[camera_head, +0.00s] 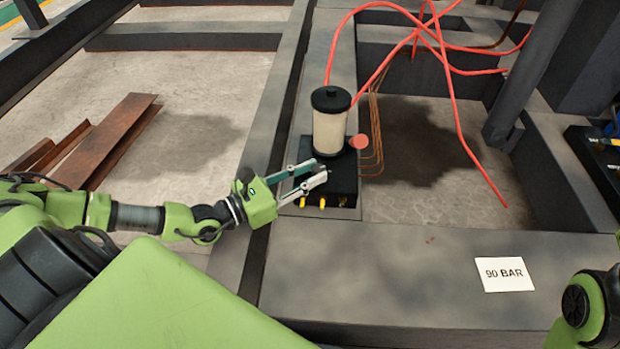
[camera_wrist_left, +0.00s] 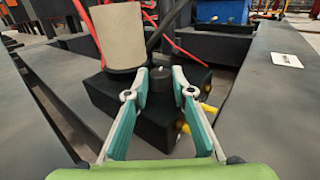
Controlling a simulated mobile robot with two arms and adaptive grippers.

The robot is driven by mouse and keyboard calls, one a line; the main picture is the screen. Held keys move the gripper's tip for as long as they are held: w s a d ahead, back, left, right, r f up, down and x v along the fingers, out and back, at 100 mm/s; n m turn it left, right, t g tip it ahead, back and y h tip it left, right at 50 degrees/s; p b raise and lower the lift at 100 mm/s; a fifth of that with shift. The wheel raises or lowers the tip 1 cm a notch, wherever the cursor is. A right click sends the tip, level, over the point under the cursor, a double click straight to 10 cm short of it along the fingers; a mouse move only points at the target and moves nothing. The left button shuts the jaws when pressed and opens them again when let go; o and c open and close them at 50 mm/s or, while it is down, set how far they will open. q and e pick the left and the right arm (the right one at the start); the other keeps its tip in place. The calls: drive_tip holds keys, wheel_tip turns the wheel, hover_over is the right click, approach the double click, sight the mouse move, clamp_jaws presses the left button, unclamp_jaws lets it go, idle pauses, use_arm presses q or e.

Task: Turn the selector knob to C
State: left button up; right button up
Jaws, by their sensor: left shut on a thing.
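The black block with the selector (camera_head: 343,182) sits on a dark steel beam, below a pale cylinder with a black cap (camera_head: 329,125). In the left wrist view the dark round selector knob (camera_wrist_left: 161,74) stands on top of the block (camera_wrist_left: 105,92). My left gripper (camera_head: 318,170) has its two fingers on either side of the knob and is shut on it; it also shows in the left wrist view (camera_wrist_left: 160,88). The fingers hide most of the knob in the head view. No letter marks or pointer can be read. My right gripper is out of view.
Red hoses (camera_head: 450,85) and thin copper lines (camera_head: 376,125) run beside the cylinder. Yellow fittings (camera_head: 322,202) stick out of the block's front. A "90 BAR" card (camera_head: 504,274) lies on the near beam (camera_head: 400,280). Rusty steel pieces (camera_head: 110,140) lie at the left.

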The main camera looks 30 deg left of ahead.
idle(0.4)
use_arm(q)
drive_tip(key=o, duration=1.1)
drive_tip(key=shift+s, duration=0.1)
drive_tip(key=v, duration=1.2)
drive_tip(key=shift+r, duration=0.1)
